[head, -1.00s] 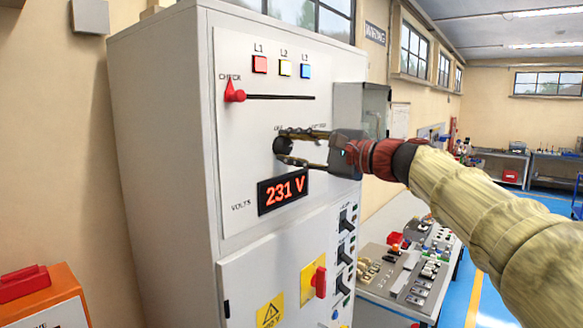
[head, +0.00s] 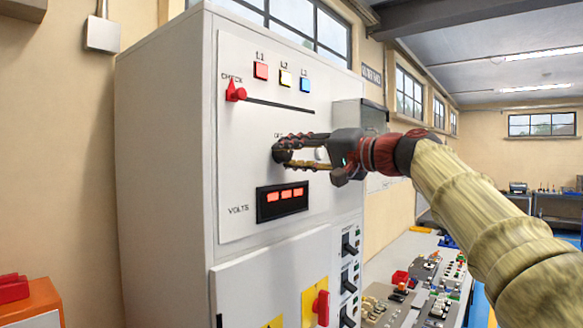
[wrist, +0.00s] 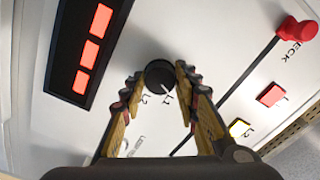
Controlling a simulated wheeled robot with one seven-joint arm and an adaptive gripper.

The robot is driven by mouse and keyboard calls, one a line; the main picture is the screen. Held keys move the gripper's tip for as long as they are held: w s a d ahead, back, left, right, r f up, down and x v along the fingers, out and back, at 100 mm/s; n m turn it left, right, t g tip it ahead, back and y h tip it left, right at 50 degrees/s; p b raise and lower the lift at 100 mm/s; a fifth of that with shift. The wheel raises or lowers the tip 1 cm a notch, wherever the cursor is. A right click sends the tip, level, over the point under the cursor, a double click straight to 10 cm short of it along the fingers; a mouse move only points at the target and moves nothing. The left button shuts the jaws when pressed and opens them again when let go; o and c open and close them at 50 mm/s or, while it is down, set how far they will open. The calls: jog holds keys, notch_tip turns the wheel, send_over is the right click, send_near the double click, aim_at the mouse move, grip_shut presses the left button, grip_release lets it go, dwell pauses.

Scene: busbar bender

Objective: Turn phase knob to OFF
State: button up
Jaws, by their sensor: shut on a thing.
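The phase knob is a small round black knob on the white front panel of the cabinet (head: 160,190). In the wrist view the knob (wrist: 159,74) sits between my fingertips, with L1 and L2 labels beside it; I cannot tell surely which label it points at. My gripper (head: 284,155) is shut on it, one finger on each side. In the head view my fingers mostly hide the knob and its labels. The volts display (head: 282,201) below shows three red dash-like blocks; it also shows in the wrist view (wrist: 92,48).
A red slider (head: 235,92) sits at the CHECK end of its slot above the knob. Red, yellow and blue lamps (head: 285,78) are at the top. A grey box (head: 360,116) juts out behind my gripper. A red-and-yellow switch (head: 320,307) is lower down.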

jog(key=n+b, duration=0.1)
jog(key=n, duration=0.1)
jog(key=n+b, duration=0.1)
jog(key=n, duration=0.1)
jog(key=shift+w+f+n+b, duration=0.1)
jog(key=shift+f+n+b, duration=0.1)
jog(key=shift+n+b, duration=0.2)
dwell(0.4)
jog(key=o, duration=1.1)
jog(key=shift+r, duration=0.15)
jog(key=shift+o, duration=0.2)
jog(key=v, duration=1.2)
